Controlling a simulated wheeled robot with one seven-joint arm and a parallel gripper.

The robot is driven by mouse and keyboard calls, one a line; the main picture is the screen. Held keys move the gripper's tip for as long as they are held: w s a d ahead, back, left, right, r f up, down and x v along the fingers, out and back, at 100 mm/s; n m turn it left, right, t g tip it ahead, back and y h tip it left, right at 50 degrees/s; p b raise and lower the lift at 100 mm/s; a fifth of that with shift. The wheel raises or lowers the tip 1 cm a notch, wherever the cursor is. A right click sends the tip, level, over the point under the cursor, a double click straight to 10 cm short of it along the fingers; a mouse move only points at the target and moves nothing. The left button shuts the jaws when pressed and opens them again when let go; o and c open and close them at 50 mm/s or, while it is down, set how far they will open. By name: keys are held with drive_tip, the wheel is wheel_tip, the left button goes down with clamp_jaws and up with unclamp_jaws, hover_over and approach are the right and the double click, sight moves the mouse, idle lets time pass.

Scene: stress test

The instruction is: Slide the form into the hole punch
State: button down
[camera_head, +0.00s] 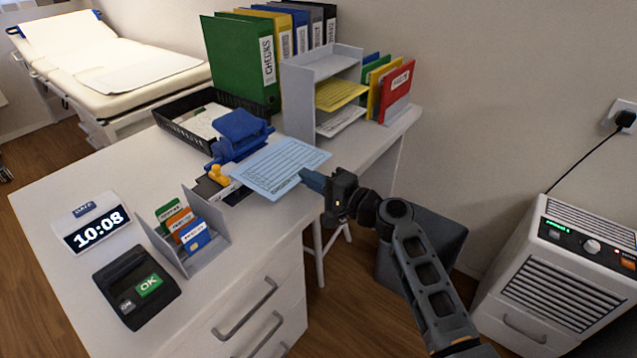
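The form (280,165) is a light blue printed sheet, held roughly flat above the desk top. My gripper (312,180) is at the form's right corner and appears shut on it. The hole punch (238,135) is blue and stands on the desk just behind and left of the form. The form's left edge lies close to the punch's front. From this angle I cannot tell whether the edge is inside the slot or only in front of it.
A black tray (188,143) with papers lies behind the punch. A grey shelf unit (300,95) stands right of it. A yellow stamp-like object (218,175), a card holder (190,262), a clock (92,225) and a card terminal (118,290) occupy the desk's front. The desk's left part (90,185) is clear.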

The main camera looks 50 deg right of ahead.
sight(290, 169)
drive_tip(key=shift+w+a+f+b, duration=0.15)
drive_tip(key=shift+w+b, duration=0.65)
drive_tip(key=shift+w, duration=1.75)
drive_tip(key=shift+w, duration=0.55)
drive_tip(key=c, duration=1.3)
unclamp_jaws()
drive_tip(key=s+b, duration=0.1)
drive_tip(key=s, duration=0.6)
drive_tip(key=shift+s, duration=0.4)
drive_tip(key=shift+f, duration=0.1)
